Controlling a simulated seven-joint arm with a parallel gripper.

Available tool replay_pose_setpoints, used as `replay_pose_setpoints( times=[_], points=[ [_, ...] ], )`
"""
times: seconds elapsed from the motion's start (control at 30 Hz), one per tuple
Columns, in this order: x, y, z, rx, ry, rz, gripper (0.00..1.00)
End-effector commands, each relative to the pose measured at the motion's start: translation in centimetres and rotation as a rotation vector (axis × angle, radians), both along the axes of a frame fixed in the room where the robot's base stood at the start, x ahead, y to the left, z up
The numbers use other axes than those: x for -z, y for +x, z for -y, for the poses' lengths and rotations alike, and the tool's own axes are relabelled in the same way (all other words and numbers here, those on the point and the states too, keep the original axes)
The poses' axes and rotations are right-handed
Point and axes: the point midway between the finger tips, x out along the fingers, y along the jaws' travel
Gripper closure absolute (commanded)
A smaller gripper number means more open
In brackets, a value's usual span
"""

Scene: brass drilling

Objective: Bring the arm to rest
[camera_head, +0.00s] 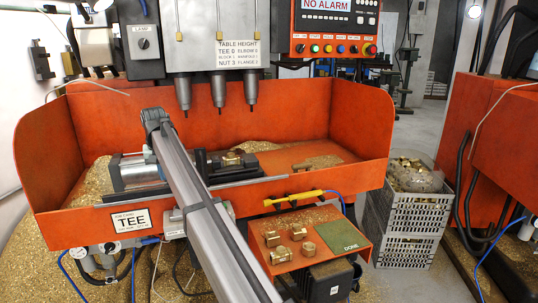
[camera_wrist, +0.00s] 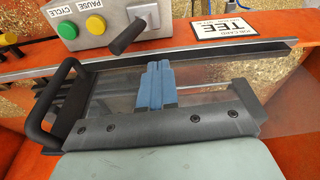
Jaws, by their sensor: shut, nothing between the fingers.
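My arm (camera_head: 205,205) crosses the head view from the lower middle up to the left, in front of the orange drilling trough. The fingers cannot be made out in the head view. In the wrist view my gripper (camera_wrist: 154,70) has its blue fingers together with nothing between them. The fingers appear over a clear panel with a dark frame and a black handle (camera_wrist: 52,105). Whether they touch it cannot be told.
Three drill spindles (camera_head: 218,93) hang above the orange trough (camera_head: 345,130) with brass chips. A small orange shelf (camera_head: 285,275) holds several brass fittings beside a green DONE mat (camera_head: 338,236). A control box (camera_wrist: 105,15) and TEE card (camera_wrist: 222,26) are close by. Grey crates (camera_head: 410,215) stand right.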

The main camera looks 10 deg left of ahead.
Motion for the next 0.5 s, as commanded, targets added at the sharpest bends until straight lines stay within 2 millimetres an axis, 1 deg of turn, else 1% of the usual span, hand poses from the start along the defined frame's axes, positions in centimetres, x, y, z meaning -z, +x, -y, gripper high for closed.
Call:
replay_pose_setpoints(
  times=[0.03, 0.07, 0.17, 0.2, 0.27, 0.3, 0.5],
  points=[
    [1.4, -0.7, -0.4, 0.002, 0.001, -0.002, 1.0],
    [2.3, -1.1, -0.7, 0.006, 0.001, -0.002, 1.0],
    [6.4, -2.8, -1.8, 0.023, 0.007, -0.004, 1.0],
    [8.3, -3.6, -2.1, 0.031, 0.008, -0.003, 1.0],
    [11.1, -4.6, -2.5, 0.042, 0.009, -0.003, 1.0],
    [12.9, -5.2, -2.6, 0.048, 0.009, -0.002, 1.0],
    [20.9, -8.0, -2.5, 0.071, 0.005, 0.004, 1.0]
  ],
)
